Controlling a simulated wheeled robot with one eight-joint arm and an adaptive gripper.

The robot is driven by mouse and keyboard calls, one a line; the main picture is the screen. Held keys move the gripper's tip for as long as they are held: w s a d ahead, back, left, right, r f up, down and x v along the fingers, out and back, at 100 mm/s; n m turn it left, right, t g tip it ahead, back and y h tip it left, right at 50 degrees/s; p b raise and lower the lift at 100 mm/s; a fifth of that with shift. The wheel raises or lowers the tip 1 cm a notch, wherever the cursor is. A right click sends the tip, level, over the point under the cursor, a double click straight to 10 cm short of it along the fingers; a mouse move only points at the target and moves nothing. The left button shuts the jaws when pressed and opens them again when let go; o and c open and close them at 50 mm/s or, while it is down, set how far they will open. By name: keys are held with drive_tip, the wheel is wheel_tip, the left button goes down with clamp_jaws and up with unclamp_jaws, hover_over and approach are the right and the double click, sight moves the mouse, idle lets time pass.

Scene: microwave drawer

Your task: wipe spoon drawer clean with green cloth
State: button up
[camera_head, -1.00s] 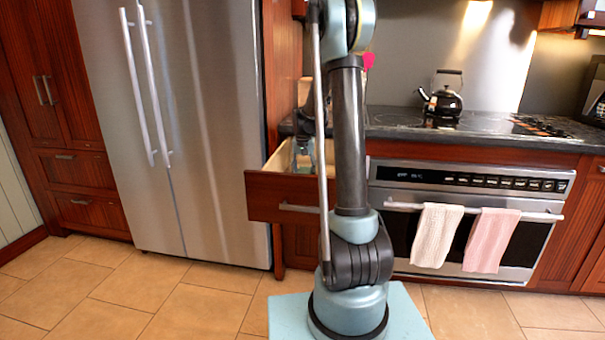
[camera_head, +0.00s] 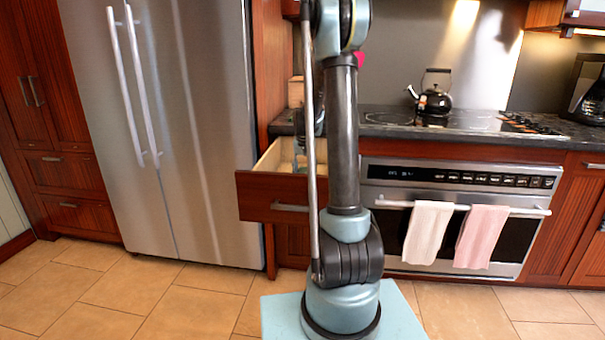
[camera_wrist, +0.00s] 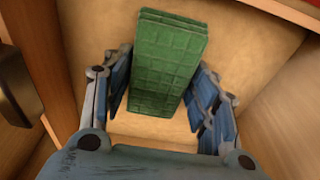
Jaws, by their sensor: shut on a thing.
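The spoon drawer (camera_head: 258,196) stands pulled open left of the oven in the head view. In the wrist view its pale wooden floor (camera_wrist: 150,128) and side walls surround my gripper. The green cloth (camera_wrist: 166,62) is a thick folded block with a grid pattern, held between the two fingers of my gripper (camera_wrist: 160,92). Its lower end is over the drawer floor; I cannot tell whether it touches. In the head view my arm hides most of the gripper and the cloth.
A steel refrigerator (camera_head: 165,130) stands left of the drawer. The oven (camera_head: 455,215) with a white towel (camera_head: 427,232) and a pink towel (camera_head: 481,237) is to the right. A black kettle (camera_head: 432,100) sits on the stove. The tiled floor in front is clear.

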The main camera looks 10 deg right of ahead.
drive_tip(key=shift+s+d, duration=0.2)
drive_tip(key=shift+d, duration=0.35)
drive_tip(key=shift+s+d, duration=0.15)
drive_tip(key=shift+d, duration=0.35)
drive_tip(key=shift+c, duration=0.2)
drive_tip(key=shift+o, duration=0.2)
drive_tip(key=shift+w+a, duration=0.2)
drive_tip(key=shift+a, duration=0.4)
drive_tip(key=shift+w+a, duration=0.15)
drive_tip(key=shift+a, duration=0.45)
drive_tip(key=shift+w+a, duration=0.2)
drive_tip(key=shift+a, duration=0.3)
drive_tip(key=shift+w+a, duration=0.15)
drive_tip(key=shift+a, duration=0.3)
drive_tip(key=shift+c, duration=0.2)
drive_tip(key=shift+a, duration=0.1)
drive_tip(key=shift+w+a+r, duration=0.1)
drive_tip(key=shift+w+a, duration=0.1)
drive_tip(key=shift+a, duration=0.25)
drive_tip(key=shift+w+a, duration=0.15)
drive_tip(key=shift+a, duration=0.3)
drive_tip(key=shift+w+a, duration=0.15)
drive_tip(key=shift+a, duration=0.4)
drive_tip(key=shift+w+a, duration=0.15)
drive_tip(key=shift+a, duration=0.35)
drive_tip(key=shift+d, duration=0.15)
